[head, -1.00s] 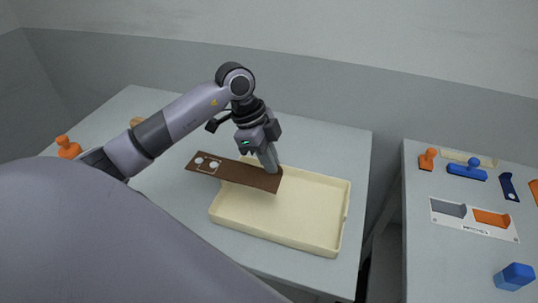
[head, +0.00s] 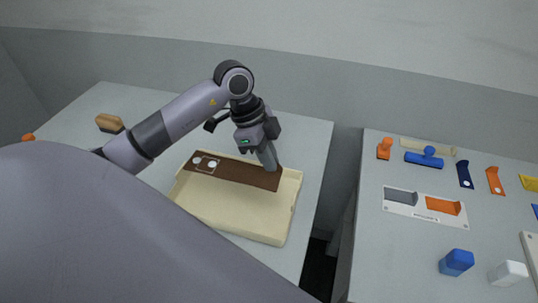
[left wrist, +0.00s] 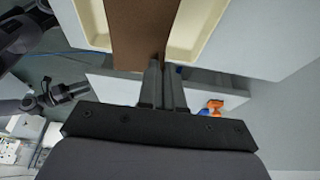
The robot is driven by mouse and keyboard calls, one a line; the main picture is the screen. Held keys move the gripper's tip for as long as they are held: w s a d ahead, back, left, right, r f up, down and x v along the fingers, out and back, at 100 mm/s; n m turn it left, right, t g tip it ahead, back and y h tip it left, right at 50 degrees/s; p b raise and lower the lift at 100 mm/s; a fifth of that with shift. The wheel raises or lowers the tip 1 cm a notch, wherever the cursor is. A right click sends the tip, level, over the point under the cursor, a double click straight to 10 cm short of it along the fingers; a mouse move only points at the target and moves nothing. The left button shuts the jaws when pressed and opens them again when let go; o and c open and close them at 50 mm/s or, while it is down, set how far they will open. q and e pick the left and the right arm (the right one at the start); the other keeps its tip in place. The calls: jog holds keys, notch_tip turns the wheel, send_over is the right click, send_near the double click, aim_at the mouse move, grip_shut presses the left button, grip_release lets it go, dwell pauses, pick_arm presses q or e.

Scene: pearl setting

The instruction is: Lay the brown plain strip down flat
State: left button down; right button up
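The brown strip (head: 240,172) is a long flat board with two white discs and a thin outlined patch at its left end. My left gripper (head: 272,166) is shut on its right end. In the left wrist view the strip (left wrist: 145,35) runs up from the fingertips (left wrist: 162,70), which are close together. The strip lies across the back part of a cream tray (head: 255,229); whether it touches the tray is unclear. Dark arm parts in the left wrist view seem to include my right gripper (left wrist: 68,92), too small to read.
The tray stands on a grey table (head: 308,150) with a tan-and-black block (head: 110,123) at its back left. Across a gap, a right-hand table (head: 395,260) holds an orange stamp (head: 384,149), a blue handled tool (head: 429,157), a white panel (head: 425,205) and a blue block (head: 456,262).

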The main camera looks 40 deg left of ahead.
pick_arm(q)
jog(key=shift+f, duration=0.1)
dwell(0.3)
notch_tip(320, 180, down, 8)
jog(key=b, duration=0.4)
jog(key=shift+r, duration=0.25)
jog(key=shift+f+b, duration=0.4)
jog(key=shift+f, duration=0.4)
jog(key=shift+f, duration=0.35)
jog(key=c, duration=1.2)
grip_release()
jog(key=shift+o, duration=0.3)
